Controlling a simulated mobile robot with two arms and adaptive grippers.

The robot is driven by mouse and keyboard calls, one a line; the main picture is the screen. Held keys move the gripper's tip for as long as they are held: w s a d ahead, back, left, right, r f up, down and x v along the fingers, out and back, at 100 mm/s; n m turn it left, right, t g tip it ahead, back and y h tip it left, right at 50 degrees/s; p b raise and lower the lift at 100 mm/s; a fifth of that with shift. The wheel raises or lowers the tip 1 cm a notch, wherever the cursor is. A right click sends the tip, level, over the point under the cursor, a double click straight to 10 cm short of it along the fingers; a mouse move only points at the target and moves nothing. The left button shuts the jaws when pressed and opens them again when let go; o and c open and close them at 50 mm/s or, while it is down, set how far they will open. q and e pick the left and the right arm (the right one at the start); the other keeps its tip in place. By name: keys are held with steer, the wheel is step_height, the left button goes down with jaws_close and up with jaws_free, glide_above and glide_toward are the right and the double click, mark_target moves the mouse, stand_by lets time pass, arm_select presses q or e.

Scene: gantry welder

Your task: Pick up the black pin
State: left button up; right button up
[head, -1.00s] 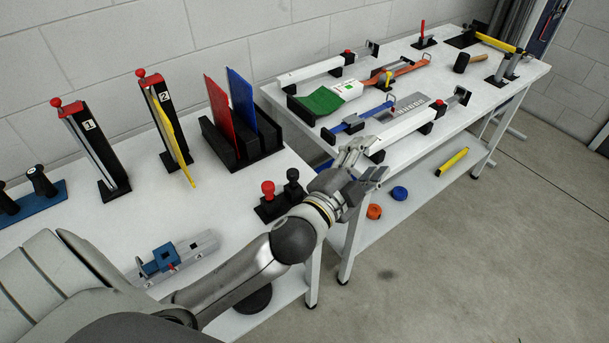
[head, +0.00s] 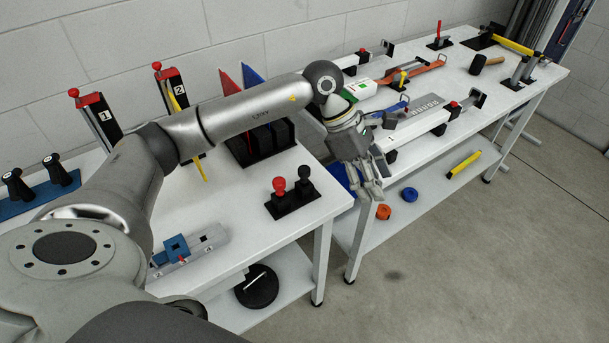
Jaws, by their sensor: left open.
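A black pin (head: 304,181) with a round knob stands upright in a small black holder (head: 292,204) near the right end of the near table. A red pin (head: 279,187) stands upright just left of it in the same holder. My left gripper (head: 372,196) is open and appears empty, pointing down. In the picture it is to the right of the black pin, apart from it, by the gap between the two tables. My right gripper is not in view.
My left arm partly hides the red and blue plates in their black rack (head: 262,143). A blue clamp block (head: 176,247) sits at the near table's front. Two black knobs (head: 54,170) stand on a blue base at left. Table (head: 240,210) left of the holder is clear.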

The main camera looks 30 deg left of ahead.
mark_target(304, 168)
arm_select(q)
steer(key=a+y, duration=0.2)
steer(key=a, duration=0.4)
steer(key=a+r+y, duration=0.1)
steer(key=a+y, duration=0.1)
steer(key=a, duration=0.3)
steer(key=a+r+y, duration=0.1)
steer(key=a+y, duration=0.1)
steer(key=a, duration=0.4)
steer(key=shift+w+a+r+g+y, duration=0.1)
steer(key=shift+w+a+g+y, duration=0.1)
steer(key=shift+a+g+y, duration=0.15)
step_height(304, 168, down, 5)
steer(key=shift+r+p, duration=0.15)
steer(key=shift+p, duration=0.4)
steer(key=f, duration=0.1)
steer(key=f+p, duration=0.1)
steer(key=f, duration=0.1)
steer(key=f+p, duration=0.1)
steer(key=shift+d+f, duration=0.3)
steer(key=shift+f, duration=0.6)
steer(key=c, duration=1.2)
